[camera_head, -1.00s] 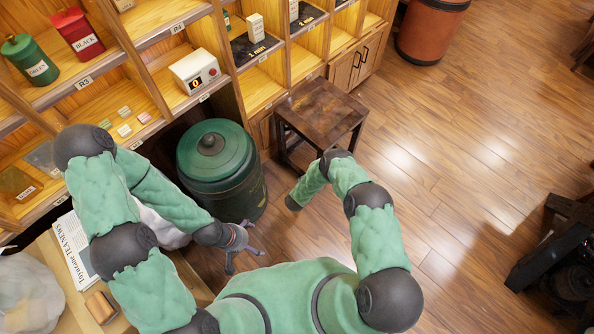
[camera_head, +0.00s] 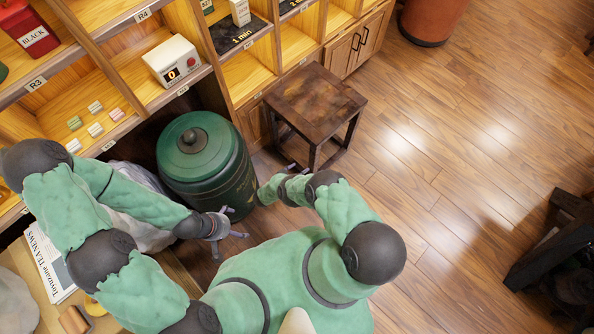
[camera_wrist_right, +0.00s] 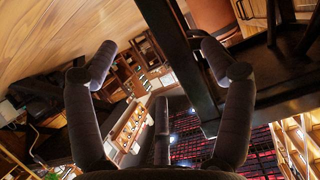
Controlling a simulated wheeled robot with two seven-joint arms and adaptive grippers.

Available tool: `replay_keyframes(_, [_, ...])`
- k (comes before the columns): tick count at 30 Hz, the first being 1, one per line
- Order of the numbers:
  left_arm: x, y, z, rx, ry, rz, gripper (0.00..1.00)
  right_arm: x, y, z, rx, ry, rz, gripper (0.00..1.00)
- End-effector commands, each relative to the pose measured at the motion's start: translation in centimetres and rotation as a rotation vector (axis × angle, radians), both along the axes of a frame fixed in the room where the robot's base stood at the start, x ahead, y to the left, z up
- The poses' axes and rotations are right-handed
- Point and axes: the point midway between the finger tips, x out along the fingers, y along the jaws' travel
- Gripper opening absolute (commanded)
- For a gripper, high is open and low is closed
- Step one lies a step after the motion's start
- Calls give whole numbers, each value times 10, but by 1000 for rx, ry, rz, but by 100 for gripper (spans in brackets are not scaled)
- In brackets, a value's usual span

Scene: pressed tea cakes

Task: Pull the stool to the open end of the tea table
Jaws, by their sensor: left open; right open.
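The stool (camera_head: 315,100) has a square, worn brown top and dark legs. It stands on the floor against the cabinet, right of the green canister. My right gripper (camera_head: 289,169) is low beside its near-left leg, partly hidden by my own arm. In the right wrist view my right gripper (camera_wrist_right: 160,62) is open, and a dark bar of the stool (camera_wrist_right: 178,50) runs between and beyond the fingers, nearer the right finger. I cannot tell whether they touch. My left gripper (camera_head: 222,233) is open and empty, in front of the canister. The tea table is not clearly identifiable.
A large green canister (camera_head: 208,165) stands left of the stool. Shelves and a cabinet (camera_head: 350,48) line the back. A brown drum (camera_head: 433,20) stands at the top right, and dark furniture (camera_head: 560,255) at the right edge. The wooden floor (camera_head: 450,150) between is clear.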

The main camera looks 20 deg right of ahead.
Motion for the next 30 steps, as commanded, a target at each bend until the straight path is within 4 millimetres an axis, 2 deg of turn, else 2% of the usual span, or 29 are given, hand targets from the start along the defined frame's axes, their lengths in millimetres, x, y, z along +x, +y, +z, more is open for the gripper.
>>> replay_keyframes(11, [0,0,-2,0,0,0,99,2,-5,-3,1,0,0,82])
replay_keyframes(24, [0,0,-23,0,0,0,99,24,-63,-31,2,0,-1,82])
replay_keyframes(30, [0,0,-31,0,0,0,99,33,-83,-39,2,0,1,82])
